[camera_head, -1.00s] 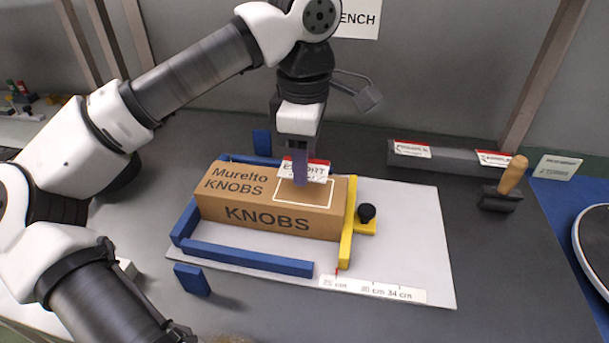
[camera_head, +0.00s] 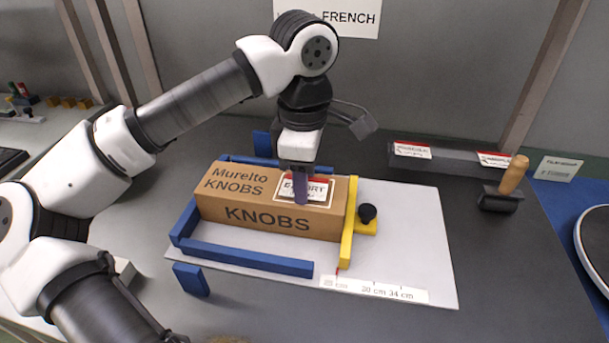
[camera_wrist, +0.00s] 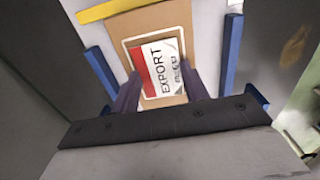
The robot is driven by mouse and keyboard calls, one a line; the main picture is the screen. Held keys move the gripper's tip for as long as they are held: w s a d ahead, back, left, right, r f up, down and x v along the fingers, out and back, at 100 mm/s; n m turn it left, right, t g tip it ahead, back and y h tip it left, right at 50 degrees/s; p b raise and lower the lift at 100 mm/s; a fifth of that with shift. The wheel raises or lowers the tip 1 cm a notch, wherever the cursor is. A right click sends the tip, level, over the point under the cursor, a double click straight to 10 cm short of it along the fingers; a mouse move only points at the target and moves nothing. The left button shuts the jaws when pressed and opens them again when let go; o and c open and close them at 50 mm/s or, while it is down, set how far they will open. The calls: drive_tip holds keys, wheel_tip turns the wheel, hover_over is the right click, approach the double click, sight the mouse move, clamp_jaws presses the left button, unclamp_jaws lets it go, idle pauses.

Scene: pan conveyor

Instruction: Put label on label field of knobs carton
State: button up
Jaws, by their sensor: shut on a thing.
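The brown knobs carton (camera_head: 245,205) lies on a pale board, with "Murelto KNOBS" on its top. A white outlined label field (camera_head: 279,192) is at the right end of its top. The label (camera_head: 318,190), white with a red band and the word EXPORT in the wrist view (camera_wrist: 160,66), is over this field, within its outline. My gripper (camera_head: 301,200) is shut on the label and is at the carton's top. In the wrist view its two fingers (camera_wrist: 160,90) flank the label's near part. I cannot tell whether the label touches the carton.
Blue rails (camera_head: 245,259) border the carton, and a yellow stop (camera_head: 348,225) with a black knob (camera_head: 367,212) stands at its right end. A wooden-handled tool (camera_head: 505,188) and a grey bar (camera_head: 455,162) are at the right.

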drive_tip(key=o, duration=1)
drive_tip(key=shift+s+f, duration=0.2)
drive_tip(key=shift+f, duration=0.6)
drive_tip(key=shift+c, duration=0.2)
drive_tip(key=shift+r, duration=0.1)
drive_tip(key=shift+w+r+p, duration=0.1)
drive_tip(key=shift+r+p, duration=0.55)
drive_tip(key=shift+p, duration=0.15)
wheel_tip(320, 180, up, 12)
drive_tip(key=shift+w, duration=0.15)
